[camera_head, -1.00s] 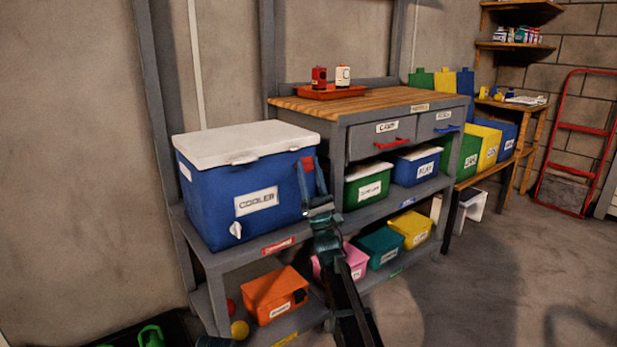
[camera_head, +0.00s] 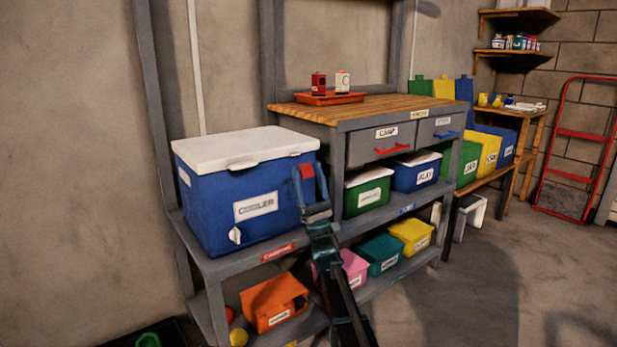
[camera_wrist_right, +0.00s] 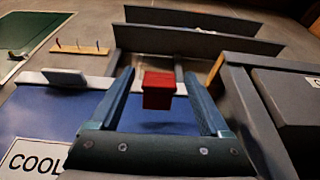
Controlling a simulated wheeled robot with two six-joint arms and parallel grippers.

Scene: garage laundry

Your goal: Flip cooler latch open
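The blue cooler (camera_head: 245,208) with a white lid (camera_head: 245,146) stands on the left end of the grey bench's lower shelf. Its "COOLER" label faces me. A red latch (camera_head: 308,171) shows at the cooler's right front edge, just under the lid. It also shows in the right wrist view (camera_wrist_right: 158,92). My right gripper (camera_head: 310,178) is at that corner. In the wrist view its two fingers (camera_wrist_right: 158,76) stand apart on either side of the red latch, with visible gaps, so it is open. Contact cannot be told. My left gripper is not in view.
The grey bench upright and drawer unit (camera_head: 382,140) stand close to the right of the gripper. Coloured bins, including an orange one (camera_head: 274,300), fill the bottom shelf below my arm. A red tray (camera_head: 330,98) sits on the wooden top. Open floor lies at the right.

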